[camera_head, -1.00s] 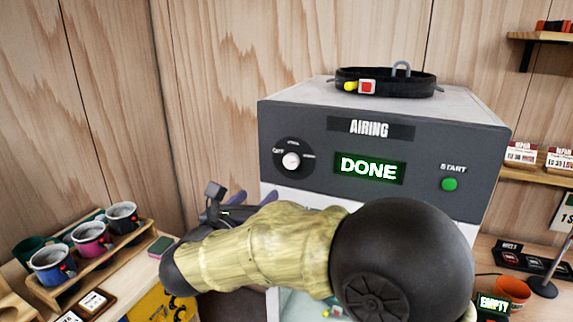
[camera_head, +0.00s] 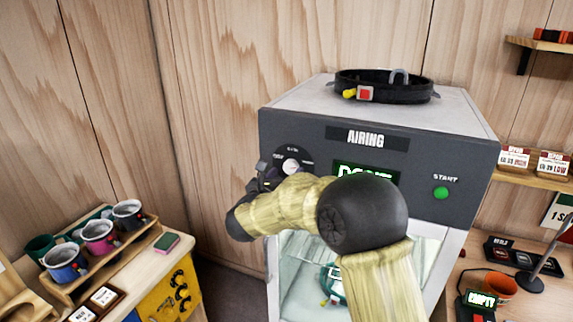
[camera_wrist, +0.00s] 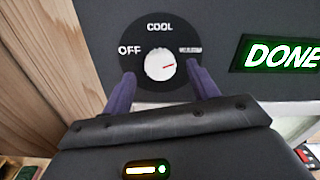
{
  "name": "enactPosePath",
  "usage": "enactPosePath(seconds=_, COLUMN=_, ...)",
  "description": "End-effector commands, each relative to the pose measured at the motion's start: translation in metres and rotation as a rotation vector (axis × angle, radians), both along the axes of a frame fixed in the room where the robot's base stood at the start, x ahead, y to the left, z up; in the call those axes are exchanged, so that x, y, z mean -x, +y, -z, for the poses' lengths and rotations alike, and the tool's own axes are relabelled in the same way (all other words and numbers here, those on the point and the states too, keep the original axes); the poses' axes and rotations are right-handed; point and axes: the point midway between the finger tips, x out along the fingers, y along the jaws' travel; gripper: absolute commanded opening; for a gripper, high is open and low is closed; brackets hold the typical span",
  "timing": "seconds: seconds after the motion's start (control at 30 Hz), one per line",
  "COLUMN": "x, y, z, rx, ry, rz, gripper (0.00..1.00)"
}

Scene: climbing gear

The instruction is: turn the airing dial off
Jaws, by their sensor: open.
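The airing dial is a white knob (camera_wrist: 160,66) on a round black plate marked OFF at left, COOL at top and a blurred word at right. Its red pointer line is turned toward the right-hand word. In the head view the knob (camera_head: 291,166) is on the left of the AIRING machine's dark front panel (camera_head: 420,160). My gripper (camera_wrist: 163,82) is open, with one purple finger on each side of the knob's lower part. I cannot tell whether the fingers touch it. In the head view my gripper (camera_head: 268,178) is just below and left of the knob, partly hidden by my arm.
The display (camera_wrist: 283,54) reads DONE, and a green START button (camera_head: 441,193) is to its right. A black belt-like strap (camera_head: 385,88) lies on the machine. A rack of mugs (camera_head: 98,240) stands on the left bench. An orange cup (camera_head: 499,286) stands at right.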

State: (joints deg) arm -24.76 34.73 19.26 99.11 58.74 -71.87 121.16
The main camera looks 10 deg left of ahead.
Motion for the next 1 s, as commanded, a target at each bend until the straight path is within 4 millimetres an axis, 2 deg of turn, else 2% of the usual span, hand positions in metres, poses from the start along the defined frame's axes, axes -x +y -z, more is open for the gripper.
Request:
enactPosePath(seconds=0.13, x=-0.0135, y=-0.0036, z=-0.0012, rx=0.001, ry=0.0, rz=0.0, gripper=0.59)
enactPosePath(seconds=0.43, x=-0.0158, y=-0.0042, z=0.0002, rx=0.001, ry=0.0, rz=-0.001, gripper=0.59)
enactPosePath(seconds=0.47, x=-0.0158, y=-0.0042, z=0.0002, rx=0.001, ry=0.0, rz=-0.001, gripper=0.56)
enactPosePath(seconds=0.67, x=-0.0156, y=-0.0041, z=0.0002, rx=0.001, ry=0.0, rz=-0.001, gripper=0.16)
enactPosePath(seconds=1.0, x=-0.0153, y=-0.0038, z=0.0017, rx=0.024, ry=0.006, rz=-0.001, gripper=0.15)
